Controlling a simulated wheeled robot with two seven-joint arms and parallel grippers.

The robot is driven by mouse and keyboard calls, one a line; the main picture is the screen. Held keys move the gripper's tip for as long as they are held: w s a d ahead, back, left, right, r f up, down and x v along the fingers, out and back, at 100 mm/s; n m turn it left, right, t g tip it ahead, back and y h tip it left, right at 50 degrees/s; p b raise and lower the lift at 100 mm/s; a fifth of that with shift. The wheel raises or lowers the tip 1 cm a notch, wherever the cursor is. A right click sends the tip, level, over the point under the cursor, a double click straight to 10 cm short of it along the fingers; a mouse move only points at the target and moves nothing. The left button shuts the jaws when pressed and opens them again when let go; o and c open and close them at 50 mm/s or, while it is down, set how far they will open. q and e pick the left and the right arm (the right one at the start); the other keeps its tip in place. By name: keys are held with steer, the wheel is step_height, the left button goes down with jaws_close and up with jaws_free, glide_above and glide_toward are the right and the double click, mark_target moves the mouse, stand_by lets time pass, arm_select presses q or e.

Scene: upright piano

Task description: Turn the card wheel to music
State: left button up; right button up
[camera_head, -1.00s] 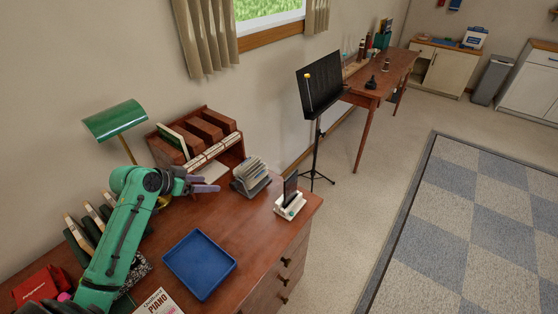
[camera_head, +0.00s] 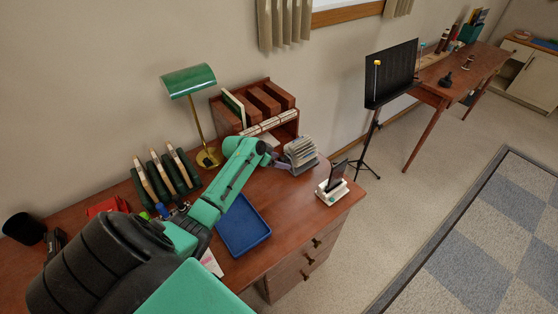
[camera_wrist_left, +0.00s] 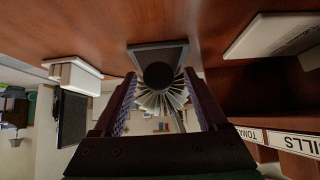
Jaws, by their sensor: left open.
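The card wheel (camera_head: 301,151) is a rotary file of fanned pale cards on a grey base. It stands on the brown desk, in front of the wooden cubby shelf. In the left wrist view the card wheel (camera_wrist_left: 162,98) appears inverted, with a dark round hub and cards fanned around it. My left gripper (camera_head: 283,162) is right beside the wheel, on its left in the head view. In the left wrist view my left gripper (camera_wrist_left: 158,92) is open, its two fingers on either side of the cards. I cannot tell whether they touch. The card lettering is too small to read.
A cubby shelf (camera_head: 228,118) with labelled drawers stands behind the wheel. A white stand with a dark panel (camera_head: 331,192) is to its right, near the desk edge. A blue tray (camera_head: 243,228) lies under my arm. A green lamp (camera_head: 188,80) stands left.

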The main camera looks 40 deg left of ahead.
arm_select(q)
steer(key=shift+d, duration=0.1)
jaws_close()
steer(key=shift+a+f+n+h+b, duration=0.2)
steer(key=shift+n+h+b, duration=0.3)
steer(key=shift+h+b, duration=0.45)
steer(key=n+g+h+b, duration=0.1)
steer(key=h+b, duration=0.1)
steer(key=b, duration=0.3)
steer(key=shift+w+a+f, duration=0.1)
steer(key=shift+a+f, duration=0.05)
steer(key=shift+r+n+h+b, duration=0.2)
steer(key=shift+n+h+b, duration=0.3)
steer(key=shift+h+b, duration=0.35)
